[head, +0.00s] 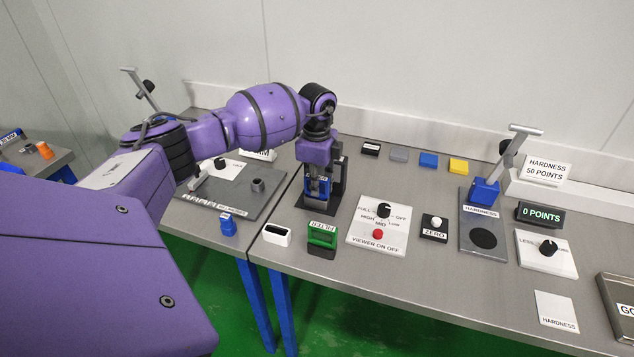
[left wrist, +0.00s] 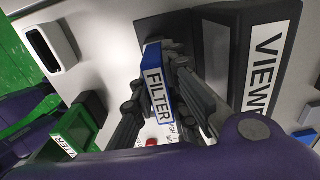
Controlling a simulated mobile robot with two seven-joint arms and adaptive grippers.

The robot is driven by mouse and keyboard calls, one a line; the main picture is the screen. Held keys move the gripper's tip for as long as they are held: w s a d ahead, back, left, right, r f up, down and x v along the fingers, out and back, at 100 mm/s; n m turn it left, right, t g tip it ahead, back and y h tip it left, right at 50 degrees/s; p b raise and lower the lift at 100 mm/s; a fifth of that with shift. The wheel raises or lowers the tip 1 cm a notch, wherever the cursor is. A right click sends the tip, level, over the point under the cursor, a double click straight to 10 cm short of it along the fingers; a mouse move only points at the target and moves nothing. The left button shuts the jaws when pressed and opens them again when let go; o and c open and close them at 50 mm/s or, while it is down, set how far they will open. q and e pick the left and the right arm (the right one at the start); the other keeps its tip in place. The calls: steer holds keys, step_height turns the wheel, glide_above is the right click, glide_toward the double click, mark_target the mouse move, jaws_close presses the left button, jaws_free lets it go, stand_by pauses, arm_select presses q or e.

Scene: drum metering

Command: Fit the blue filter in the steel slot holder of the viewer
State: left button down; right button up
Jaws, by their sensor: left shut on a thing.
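My left gripper (head: 318,194) is shut on the blue filter (head: 322,186), in front of the black viewer (head: 340,172). In the left wrist view the blue filter (left wrist: 158,84), labelled FILTER, stands between the fingers of the gripper (left wrist: 160,100). The viewer (left wrist: 263,55) with its white label is close beside it on the right. The steel slot holder cannot be made out; the gripper and filter cover that area. I cannot tell whether the filter touches the holder. My right gripper is not in view.
A green filter (head: 322,236) and a white piece with a dark opening (head: 277,235) stand at the front edge. The viewer control panel (head: 378,226) is to the right. Several small blocks lie behind, including a blue one (head: 428,160). A hardness press (head: 484,192) stands further right.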

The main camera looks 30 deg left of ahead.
arm_select(q)
steer(key=shift+f, duration=0.25)
steer(key=c, duration=1.7)
jaws_free()
steer(key=shift+o, duration=0.2)
step_height(320, 180, up, 12)
steer(key=shift+r, duration=0.1)
